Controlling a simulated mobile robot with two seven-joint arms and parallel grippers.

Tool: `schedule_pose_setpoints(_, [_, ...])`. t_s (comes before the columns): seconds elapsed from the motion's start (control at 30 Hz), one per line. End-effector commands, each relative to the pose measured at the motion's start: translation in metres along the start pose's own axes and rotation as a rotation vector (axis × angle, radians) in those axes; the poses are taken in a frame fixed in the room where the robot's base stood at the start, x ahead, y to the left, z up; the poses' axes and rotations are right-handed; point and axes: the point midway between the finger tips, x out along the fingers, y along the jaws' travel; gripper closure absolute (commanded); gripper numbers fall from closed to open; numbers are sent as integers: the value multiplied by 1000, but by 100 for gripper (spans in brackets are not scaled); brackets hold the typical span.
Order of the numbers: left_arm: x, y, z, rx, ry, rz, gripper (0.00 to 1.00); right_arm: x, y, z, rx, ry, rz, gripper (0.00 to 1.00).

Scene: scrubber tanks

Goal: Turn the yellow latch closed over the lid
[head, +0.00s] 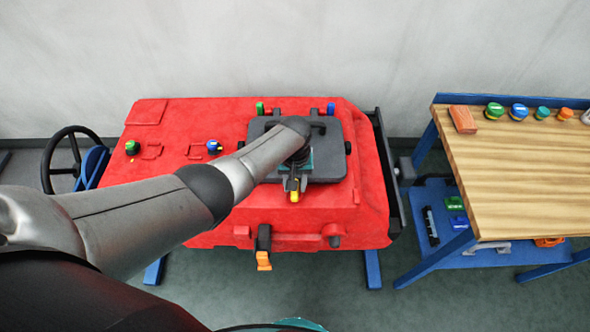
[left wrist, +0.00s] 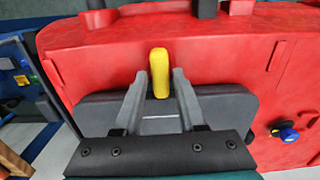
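The dark grey lid (head: 332,160) lies flat on top of the red tank; it also shows in the left wrist view (left wrist: 232,105). The yellow latch (head: 295,197) is at the lid's front edge. In the left wrist view the latch (left wrist: 160,70) points straight away from the lid, mostly over red tank surface, with its near end at the lid's edge. My left gripper (left wrist: 160,76) is open, with one finger on each side of the latch and a visible gap at both sides. My left arm hides part of the lid. My right gripper is not in view.
The red tank (head: 180,125) carries a green knob (head: 132,147), a blue knob (head: 214,147) and an orange-handled valve (head: 263,261) at its front. Green (head: 260,108) and blue (head: 331,109) pieces stand behind the lid. A wooden workbench (head: 520,165) stands at right.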

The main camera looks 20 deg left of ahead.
Motion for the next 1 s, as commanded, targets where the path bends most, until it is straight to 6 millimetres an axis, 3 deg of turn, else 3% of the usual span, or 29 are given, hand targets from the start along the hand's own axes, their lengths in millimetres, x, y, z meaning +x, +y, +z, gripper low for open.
schedule_pose_setpoints(0.3, [-52,0,0,-1,2,2,60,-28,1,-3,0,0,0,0])
schedule_pose_setpoints(0.7, [-119,0,-1,-1,5,2,60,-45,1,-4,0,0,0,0])
schedule_pose_setpoints(1.0, [-147,0,-1,-2,3,1,60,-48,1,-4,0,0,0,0])
